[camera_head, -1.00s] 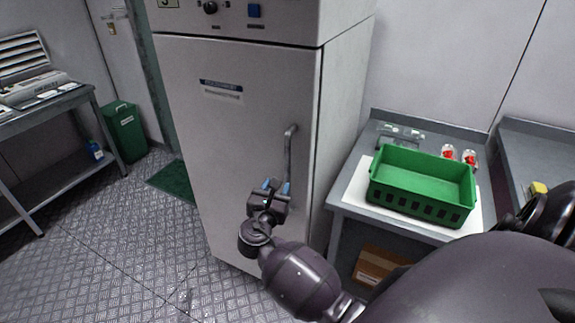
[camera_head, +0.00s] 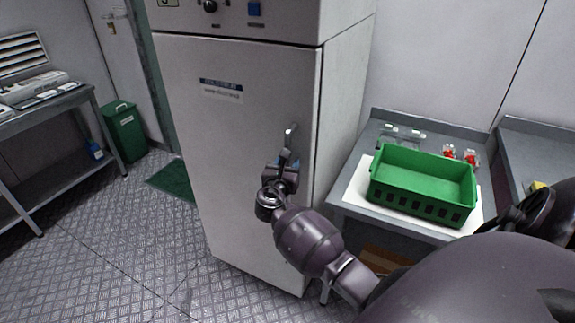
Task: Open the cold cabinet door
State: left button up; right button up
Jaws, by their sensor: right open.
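The cold cabinet (camera_head: 345,110) stands in the middle, tall and grey, with a control panel on top. Its door (camera_head: 220,150) is closed flush with the body. The vertical bar handle (camera_head: 291,133) is near the door's right edge; only its upper end shows, and the rest is hidden behind my gripper. My right gripper (camera_head: 284,162) is at the handle, with its fingers pointing at the door. It is open, and I cannot tell whether the bar lies between the fingers or whether they touch it. My left gripper is not in view.
A green crate (camera_head: 420,190) sits on a steel table (camera_head: 350,195) right of the cabinet, with small red-filled containers (camera_head: 460,155) behind it. A green bin (camera_head: 125,132) and a shelf table (camera_head: 50,105) stand at left. The floor (camera_head: 130,240) before the cabinet's left side is clear.

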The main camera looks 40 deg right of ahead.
jog(key=shift+w+d, duration=0.1)
jog(key=shift+d, duration=0.1)
grip_shut()
jog(key=shift+a, duration=0.15)
